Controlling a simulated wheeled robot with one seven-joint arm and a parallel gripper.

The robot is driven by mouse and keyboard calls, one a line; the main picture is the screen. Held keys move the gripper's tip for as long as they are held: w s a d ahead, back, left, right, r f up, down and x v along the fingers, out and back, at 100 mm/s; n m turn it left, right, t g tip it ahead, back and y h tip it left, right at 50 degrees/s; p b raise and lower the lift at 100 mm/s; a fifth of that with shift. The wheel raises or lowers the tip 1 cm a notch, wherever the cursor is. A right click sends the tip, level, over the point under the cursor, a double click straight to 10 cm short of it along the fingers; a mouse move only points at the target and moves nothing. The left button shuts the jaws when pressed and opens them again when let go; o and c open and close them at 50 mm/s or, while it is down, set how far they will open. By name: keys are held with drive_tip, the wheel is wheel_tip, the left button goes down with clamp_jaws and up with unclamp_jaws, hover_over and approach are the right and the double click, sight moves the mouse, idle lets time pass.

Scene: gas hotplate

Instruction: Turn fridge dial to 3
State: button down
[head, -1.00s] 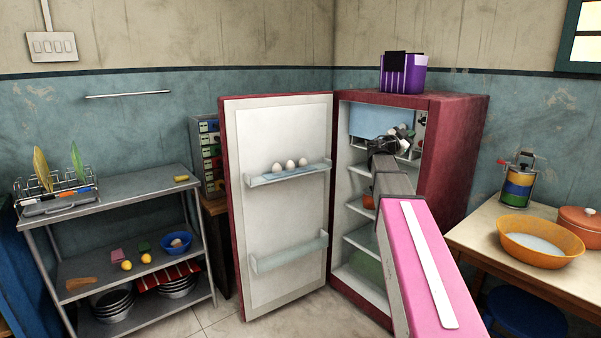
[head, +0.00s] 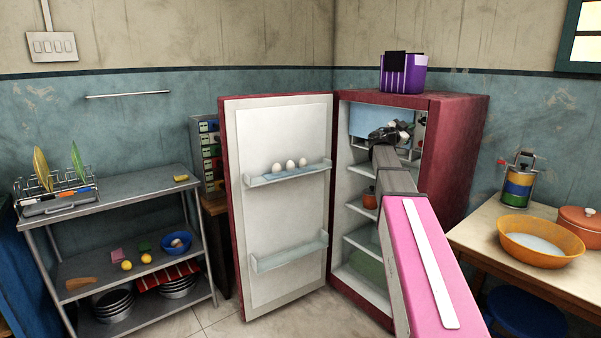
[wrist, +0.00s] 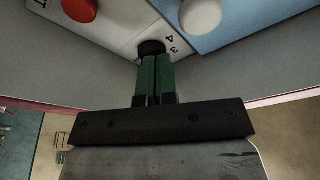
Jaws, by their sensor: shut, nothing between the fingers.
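The open fridge (head: 452,150) stands in the corner in the head view, and my arm reaches into its upper part. My gripper (wrist: 151,58) is shut and empty, its green fingers side by side, pointing at a white panel (wrist: 118,22). A small dark round part (wrist: 151,47) lies right at the fingertips; I cannot tell whether they touch it. Numerals 3 and 4 are printed to its right and a 1 at the far left. The dial's pointer setting cannot be read.
The fridge door (head: 280,205) stands wide open at left, with eggs (head: 290,164) on its shelf. A blue panel (wrist: 262,18) borders the white panel. A table (head: 480,232) is at right.

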sight(420, 131)
drive_tip(key=shift+f+x, duration=0.25)
drive_tip(key=shift+x, duration=0.95)
drive_tip(key=shift+w+d+r, duration=0.15)
drive_tip(key=shift+w+r, duration=0.05)
drive_tip(key=shift+w, duration=0.05)
drive_tip(key=shift+s+d+f, duration=0.15)
drive_tip(key=shift+f, duration=0.1)
drive_tip(key=shift+s+d+f, duration=0.15)
drive_tip(key=shift+s+f, duration=0.1)
drive_tip(key=shift+f, duration=0.05)
drive_tip(key=shift+s+d+f, duration=0.15)
drive_tip(key=shift+s+d, duration=0.05)
drive_tip(key=shift+s, duration=0.1)
drive_tip(key=shift+d, duration=0.1)
drive_tip(key=shift+s+d+f, duration=0.15)
drive_tip(key=shift+s+d, duration=0.15)
drive_tip(key=shift+d, duration=0.1)
